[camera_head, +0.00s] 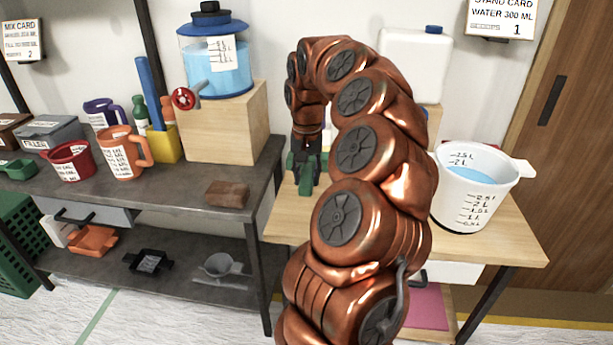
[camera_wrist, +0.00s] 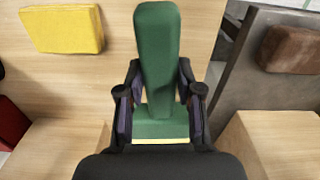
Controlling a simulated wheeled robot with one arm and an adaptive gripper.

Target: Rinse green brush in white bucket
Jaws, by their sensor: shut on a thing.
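The green brush (camera_wrist: 158,60) is between the two dark fingers of my gripper (camera_wrist: 160,100) in the wrist view, and the gripper is shut on it. In the head view, my gripper (camera_head: 306,165) with the green brush (camera_head: 306,184) is over the left part of the wooden table, left of my copper arm. I cannot tell whether the brush touches the table. The white bucket (camera_head: 468,205) stands upright on the right of the same table, with volume marks and blue water inside. My gripper is well apart from the bucket, and my arm stands between them in the picture.
A brown block (camera_head: 227,194) lies on the grey shelf (camera_head: 160,190) at left. Mugs and a blue-water dispenser (camera_head: 215,65) on a wooden box stand behind. A white canister (camera_head: 414,62) stands behind the arm. A yellow block (camera_wrist: 62,29) shows in the wrist view.

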